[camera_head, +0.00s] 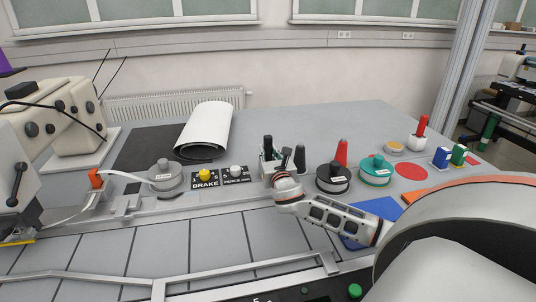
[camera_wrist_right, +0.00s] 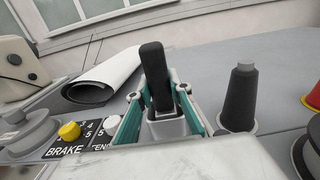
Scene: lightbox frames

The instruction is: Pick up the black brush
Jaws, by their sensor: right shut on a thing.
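The black brush (camera_head: 267,146) stands upright near the middle of the bench in the head view. It also shows in the right wrist view (camera_wrist_right: 155,72), slightly tilted, with its black upper part sticking up between the fingers. My right gripper (camera_head: 271,160) reaches it from the right, and its teal fingers (camera_wrist_right: 157,104) are shut on the brush from both sides. My left gripper is not in view.
A dark grey cone (camera_wrist_right: 240,98) stands close right of the gripper. Black (camera_head: 333,178) and teal (camera_head: 375,171) round weights and a red cone (camera_head: 341,152) are further right. The yellow brake knob (camera_head: 205,175) and a white roll (camera_head: 206,128) are left. The back bench is clear.

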